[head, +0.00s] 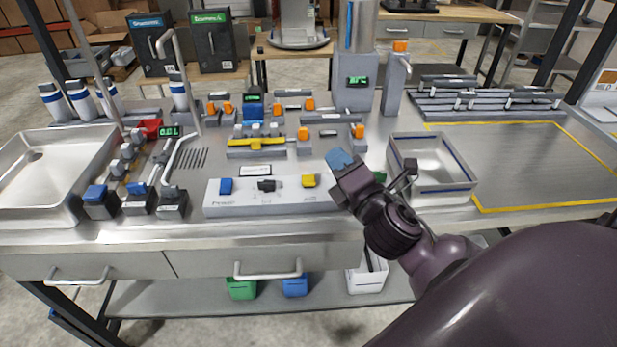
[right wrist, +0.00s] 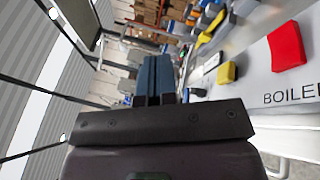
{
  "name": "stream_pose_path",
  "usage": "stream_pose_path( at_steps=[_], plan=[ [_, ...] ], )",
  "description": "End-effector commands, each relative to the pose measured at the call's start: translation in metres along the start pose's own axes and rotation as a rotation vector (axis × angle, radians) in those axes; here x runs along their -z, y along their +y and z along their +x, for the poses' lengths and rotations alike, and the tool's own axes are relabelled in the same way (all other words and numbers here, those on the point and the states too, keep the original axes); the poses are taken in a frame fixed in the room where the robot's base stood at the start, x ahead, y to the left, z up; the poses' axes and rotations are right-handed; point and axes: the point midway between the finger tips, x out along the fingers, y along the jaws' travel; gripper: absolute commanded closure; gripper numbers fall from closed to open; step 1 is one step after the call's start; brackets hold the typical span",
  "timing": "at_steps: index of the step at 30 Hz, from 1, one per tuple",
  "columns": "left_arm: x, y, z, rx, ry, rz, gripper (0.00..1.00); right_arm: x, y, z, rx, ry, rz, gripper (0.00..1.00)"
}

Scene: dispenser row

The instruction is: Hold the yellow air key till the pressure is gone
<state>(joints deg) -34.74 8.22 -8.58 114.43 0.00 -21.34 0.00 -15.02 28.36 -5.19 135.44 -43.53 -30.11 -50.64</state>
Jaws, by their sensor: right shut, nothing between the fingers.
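The yellow air key (head: 309,181) sits on top of a pale grey control box (head: 290,205) near the front of the bench. It also shows in the right wrist view (right wrist: 226,73), with a red key (right wrist: 286,46) nearer the camera above "BOILER" lettering. My right gripper (head: 340,160) is shut and empty, its blue fingertips raised to the right of the yellow key and apart from it. The arm hides the box's right end in the head view. Small green displays (head: 357,80) show on the bench; their digits are hard to read. My left gripper is not in view.
A blue key (head: 226,186) and a black knob (head: 266,185) share the box. Blocks with orange tops and a yellow bar (head: 257,142) stand behind it. A metal tray (head: 433,160) lies right of my gripper, a sink (head: 45,170) at far left. The yellow-outlined area (head: 530,165) is clear.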

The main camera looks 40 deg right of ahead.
Motion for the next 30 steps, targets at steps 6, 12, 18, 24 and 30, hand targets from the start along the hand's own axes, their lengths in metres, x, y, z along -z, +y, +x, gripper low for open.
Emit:
stream_pose_path(
  at_steps=[6,12,18,24,30],
  plan=[
    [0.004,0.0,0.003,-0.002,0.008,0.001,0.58,0.013,0.058,0.021,-0.358,0.097,-0.512,1.0],
    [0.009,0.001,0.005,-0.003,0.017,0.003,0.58,0.036,0.092,0.026,-0.674,0.152,-1.0,1.0],
    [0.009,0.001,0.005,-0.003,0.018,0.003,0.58,0.058,0.103,0.027,-0.984,0.187,-1.496,1.0],
    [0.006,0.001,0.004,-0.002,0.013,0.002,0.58,0.069,0.091,0.032,-1.283,0.225,-1.989,1.0],
    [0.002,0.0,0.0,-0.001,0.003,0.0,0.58,0.059,0.068,0.046,-1.572,0.295,-2.465,1.0]
  ],
)
